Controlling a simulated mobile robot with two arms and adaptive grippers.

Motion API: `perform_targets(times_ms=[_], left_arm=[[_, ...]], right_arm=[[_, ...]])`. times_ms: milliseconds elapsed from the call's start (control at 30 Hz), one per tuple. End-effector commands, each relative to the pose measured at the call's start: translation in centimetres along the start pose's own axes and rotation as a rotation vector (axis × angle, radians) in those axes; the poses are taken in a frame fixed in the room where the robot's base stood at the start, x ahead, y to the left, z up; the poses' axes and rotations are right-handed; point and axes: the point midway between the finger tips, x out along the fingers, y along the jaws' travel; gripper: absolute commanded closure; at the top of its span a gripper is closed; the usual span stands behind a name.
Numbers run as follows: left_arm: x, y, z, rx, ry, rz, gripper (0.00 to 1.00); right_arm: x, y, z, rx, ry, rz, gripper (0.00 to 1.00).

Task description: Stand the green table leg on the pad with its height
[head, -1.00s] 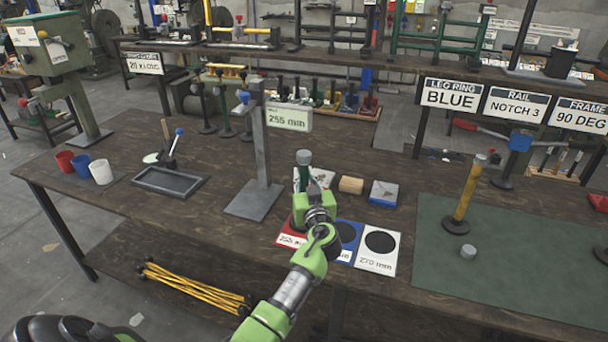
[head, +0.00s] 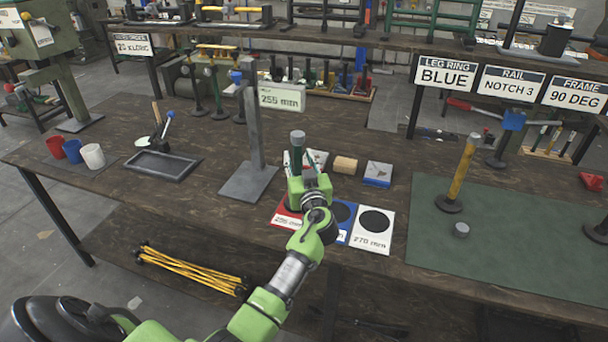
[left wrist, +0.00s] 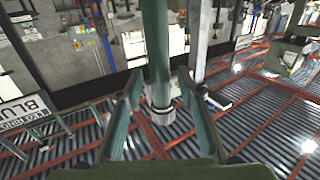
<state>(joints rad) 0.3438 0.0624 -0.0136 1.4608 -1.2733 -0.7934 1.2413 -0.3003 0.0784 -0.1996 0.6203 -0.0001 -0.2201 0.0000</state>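The green table leg (head: 297,155) has a grey capped top and stands upright in my left gripper (head: 305,178). A blue pad (head: 341,214) and a white pad (head: 373,237) marked 270 mm lie to the right. My right gripper is out of view.
A wooden block (head: 346,165) and a blue-and-grey block (head: 378,174) lie behind the pads. A dark tray (head: 161,166) and coloured cups (head: 93,156) are at left. A yellow leg (head: 462,172) stands on the green mat (head: 520,240). The front left tabletop is clear.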

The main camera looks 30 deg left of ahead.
Motion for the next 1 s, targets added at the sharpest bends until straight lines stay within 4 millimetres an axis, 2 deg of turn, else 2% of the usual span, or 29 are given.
perform_targets(times_ms=[300, 500, 700, 1000], left_arm=[[-6.5, 0.0, 0.4, -0.004, -0.002, 0.001, 0.66], [-9.5, 0.0, 0.3, -0.003, -0.001, 0.0, 0.66], [-10.5, -0.1, 0.1, -0.002, -0.001, -0.001, 0.66], [-10.5, 0.0, 0.0, -0.002, 0.0, -0.001, 0.66]], right_arm=[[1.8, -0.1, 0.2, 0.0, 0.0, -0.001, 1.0], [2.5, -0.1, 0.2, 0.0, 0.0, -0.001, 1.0], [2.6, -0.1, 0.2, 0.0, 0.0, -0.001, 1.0], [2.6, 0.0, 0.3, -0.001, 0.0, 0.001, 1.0]])
